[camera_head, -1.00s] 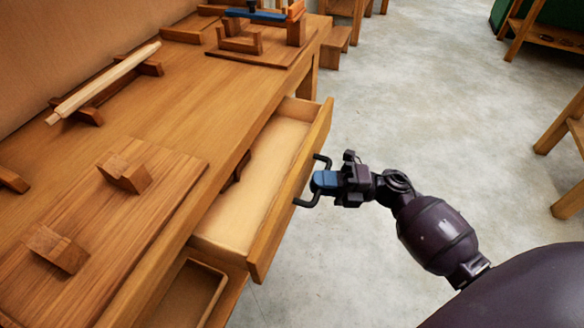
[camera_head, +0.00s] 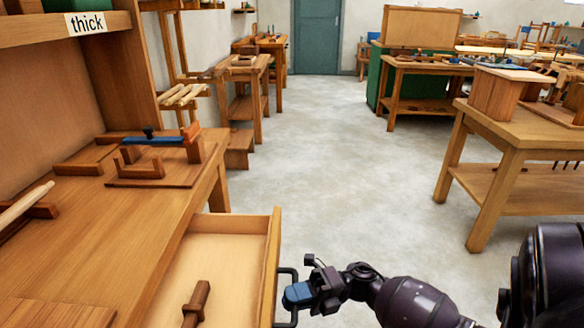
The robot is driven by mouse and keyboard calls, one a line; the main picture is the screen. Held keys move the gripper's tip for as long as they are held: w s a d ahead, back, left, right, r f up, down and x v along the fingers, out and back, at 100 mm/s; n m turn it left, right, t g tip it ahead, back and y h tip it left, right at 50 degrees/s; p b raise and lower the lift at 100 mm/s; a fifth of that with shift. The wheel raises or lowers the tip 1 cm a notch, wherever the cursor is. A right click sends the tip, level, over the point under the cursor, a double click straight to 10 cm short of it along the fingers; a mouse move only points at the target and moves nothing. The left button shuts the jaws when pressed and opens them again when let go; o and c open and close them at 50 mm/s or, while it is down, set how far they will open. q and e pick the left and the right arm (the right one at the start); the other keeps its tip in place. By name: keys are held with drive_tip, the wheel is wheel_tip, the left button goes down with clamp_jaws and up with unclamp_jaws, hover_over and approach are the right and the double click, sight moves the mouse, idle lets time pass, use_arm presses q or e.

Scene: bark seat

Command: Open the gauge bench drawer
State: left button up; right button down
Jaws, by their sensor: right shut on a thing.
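The gauge bench (camera_head: 120,225) stands at the left. Its drawer (camera_head: 225,262) is pulled out a long way to the right of the bench top. A small dark wooden piece (camera_head: 196,303) lies inside the drawer. The drawer has a black bar handle (camera_head: 284,273) on its front. My right gripper (camera_head: 298,295), with blue finger pads, is shut on this handle at the bottom of the view. My left gripper is not in view.
On the bench a wooden fixture (camera_head: 140,170) with a blue bar stands near the far end, and a pale rod (camera_head: 24,207) lies at the left. Another workbench (camera_head: 500,130) stands at the right. The grey floor (camera_head: 360,190) between is clear.

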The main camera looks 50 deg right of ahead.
drive_tip(key=c, duration=1.1)
unclamp_jaws()
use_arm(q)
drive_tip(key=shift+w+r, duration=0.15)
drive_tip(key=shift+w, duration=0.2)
use_arm(e)
drive_tip(key=shift+d, duration=0.1)
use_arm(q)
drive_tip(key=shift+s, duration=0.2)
use_arm(e)
drive_tip(key=v, duration=1)
drive_tip(key=shift+s+d+f, duration=0.15)
drive_tip(key=shift+s+d, duration=0.05)
drive_tip(key=shift+d, duration=0.1)
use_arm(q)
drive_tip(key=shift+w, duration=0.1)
